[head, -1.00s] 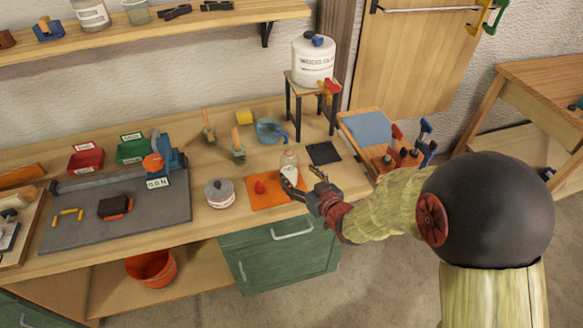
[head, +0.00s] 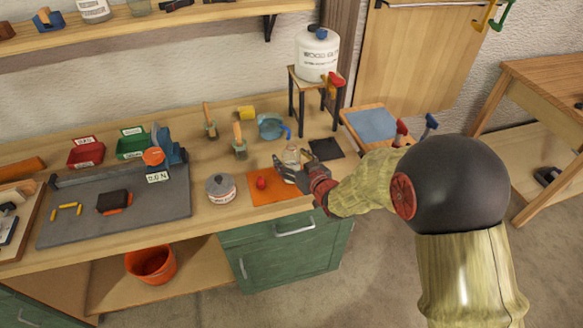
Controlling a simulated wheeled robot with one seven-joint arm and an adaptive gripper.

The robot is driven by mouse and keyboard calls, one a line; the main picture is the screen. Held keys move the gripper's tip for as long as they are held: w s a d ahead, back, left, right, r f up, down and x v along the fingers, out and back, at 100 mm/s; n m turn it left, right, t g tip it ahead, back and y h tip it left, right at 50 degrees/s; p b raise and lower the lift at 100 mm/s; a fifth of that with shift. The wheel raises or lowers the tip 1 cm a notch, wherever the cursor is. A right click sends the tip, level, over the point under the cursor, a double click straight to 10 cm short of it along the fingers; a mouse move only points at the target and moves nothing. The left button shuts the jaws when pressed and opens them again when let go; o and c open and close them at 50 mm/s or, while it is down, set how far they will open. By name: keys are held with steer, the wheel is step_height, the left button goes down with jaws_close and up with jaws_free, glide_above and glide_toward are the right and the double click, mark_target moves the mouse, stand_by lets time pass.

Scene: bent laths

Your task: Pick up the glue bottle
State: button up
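The glue bottle (head: 291,154), a small clear bottle with whitish content, stands at the back edge of the orange mat (head: 258,197) on the workbench. Its lower part is hidden behind my gripper. My gripper (head: 290,160) reaches in from the right and front, low over the mat. Its two fingers are spread, one to the left and one to the right of the bottle. I cannot tell whether either finger touches it. A red cap (head: 262,183) lies on the mat left of my gripper.
A lidded tin (head: 221,189) stands left of the mat. Behind are a blue cup-like container (head: 271,127), brushes (head: 239,140) and a stool (head: 313,78) with a large white canister (head: 317,53). A black square (head: 325,148) lies to the right.

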steer(key=shift+c, duration=1.2)
steer(key=c, duration=1.1)
steer(key=shift+c, duration=0.3)
